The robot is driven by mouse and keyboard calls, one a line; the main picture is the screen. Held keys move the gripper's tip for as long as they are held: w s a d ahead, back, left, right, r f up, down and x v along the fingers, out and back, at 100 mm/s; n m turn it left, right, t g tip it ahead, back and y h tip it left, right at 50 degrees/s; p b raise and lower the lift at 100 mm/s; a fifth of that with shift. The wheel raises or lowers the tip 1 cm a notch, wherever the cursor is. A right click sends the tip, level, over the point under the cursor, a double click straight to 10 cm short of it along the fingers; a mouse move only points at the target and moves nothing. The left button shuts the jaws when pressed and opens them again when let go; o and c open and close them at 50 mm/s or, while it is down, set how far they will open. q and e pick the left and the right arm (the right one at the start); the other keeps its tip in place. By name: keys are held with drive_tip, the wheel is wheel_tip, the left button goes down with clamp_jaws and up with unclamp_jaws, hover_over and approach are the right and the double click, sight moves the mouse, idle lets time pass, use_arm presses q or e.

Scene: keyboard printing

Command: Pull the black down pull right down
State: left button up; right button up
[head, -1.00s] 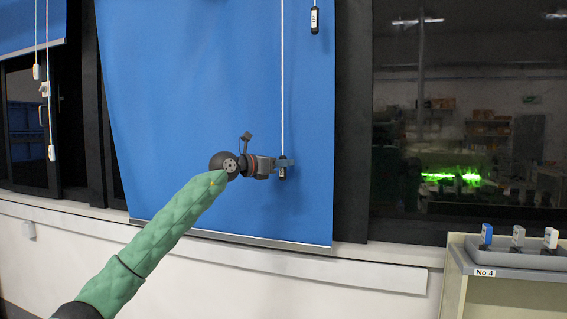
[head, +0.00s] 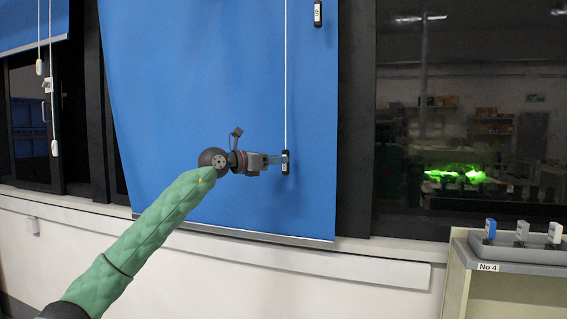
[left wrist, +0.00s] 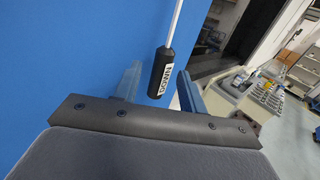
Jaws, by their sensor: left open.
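The black down pull (head: 285,162) hangs at the end of a white cord in front of a blue blind (head: 200,90). In the left wrist view the pull (left wrist: 161,73) shows a white label that seems to read DOWN. My left gripper (head: 274,160) is level with the pull, just to its left in the head view. In the left wrist view its open fingers (left wrist: 160,86) stand either side of the pull's line, with gaps showing on both sides. I cannot tell how deep the pull sits between them. My right gripper is not in view.
A second black pull (head: 318,14) hangs higher up to the right. More cords with pale pulls (head: 55,148) hang at the far left. A ledge (head: 300,262) runs below the blind. A cabinet (head: 500,275) marked No 4 bears a grey tray with several small items.

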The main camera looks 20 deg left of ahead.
use_arm(q)
drive_tip(key=shift+b+v, duration=0.4)
drive_tip(key=shift+v, duration=1.65)
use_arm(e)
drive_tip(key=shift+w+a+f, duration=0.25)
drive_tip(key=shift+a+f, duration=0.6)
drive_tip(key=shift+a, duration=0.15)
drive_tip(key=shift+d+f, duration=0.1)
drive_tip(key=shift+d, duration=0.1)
